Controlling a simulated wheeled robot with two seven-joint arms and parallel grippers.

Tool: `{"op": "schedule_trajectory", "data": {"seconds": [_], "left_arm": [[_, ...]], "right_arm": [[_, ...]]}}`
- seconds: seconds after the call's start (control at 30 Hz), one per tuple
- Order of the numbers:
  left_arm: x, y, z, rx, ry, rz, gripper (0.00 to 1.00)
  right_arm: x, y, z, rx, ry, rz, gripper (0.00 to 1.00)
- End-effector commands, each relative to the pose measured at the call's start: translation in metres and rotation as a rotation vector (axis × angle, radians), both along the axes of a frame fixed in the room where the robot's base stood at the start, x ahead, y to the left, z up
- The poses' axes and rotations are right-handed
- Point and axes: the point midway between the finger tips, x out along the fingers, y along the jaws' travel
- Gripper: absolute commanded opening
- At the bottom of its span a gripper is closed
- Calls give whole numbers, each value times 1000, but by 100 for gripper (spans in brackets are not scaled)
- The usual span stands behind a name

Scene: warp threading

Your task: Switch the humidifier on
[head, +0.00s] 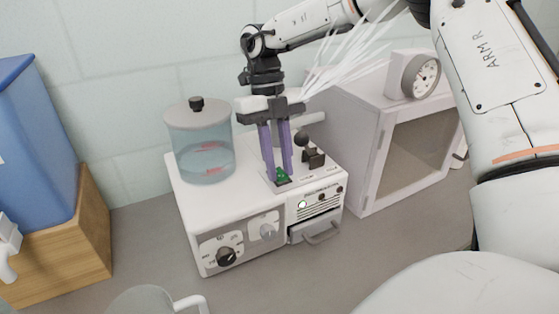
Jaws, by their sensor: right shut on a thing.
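The humidifier (215,220) is a white box on the grey counter, with a clear water tank (203,150) under a grey lid on its top left. The fingers partly hide the green piece.
A black-knobbed lever (305,140) stands just right of the fingers. A white cabinet (360,150) with a dial gauge (425,77) stands at the right. A blue bin (35,150) on a wooden block (85,240) is at the left. A pitcher (145,302) stands in front.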

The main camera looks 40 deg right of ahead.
Motion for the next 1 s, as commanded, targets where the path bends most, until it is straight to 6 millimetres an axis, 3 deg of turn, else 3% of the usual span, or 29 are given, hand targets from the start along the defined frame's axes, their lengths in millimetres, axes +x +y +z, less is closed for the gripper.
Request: {"op": "schedule_trajectory", "data": {"seconds": [0.27,0.3,0.33,0.7,1.0], "left_arm": [[0,0,0,0,1,0,30],[0,0,0,0,1,0,30],[0,0,-1,0,1,0,30],[0,0,-2,0,1,0,30],[1,0,-6,1,-1,1,30]], "right_arm": [[0,0,1,0,-1,0,0],[0,0,1,0,-1,0,27],[0,0,1,0,-1,0,28],[3,-1,6,-1,-3,0,28],[18,-5,58,-2,-6,0,28]]}}
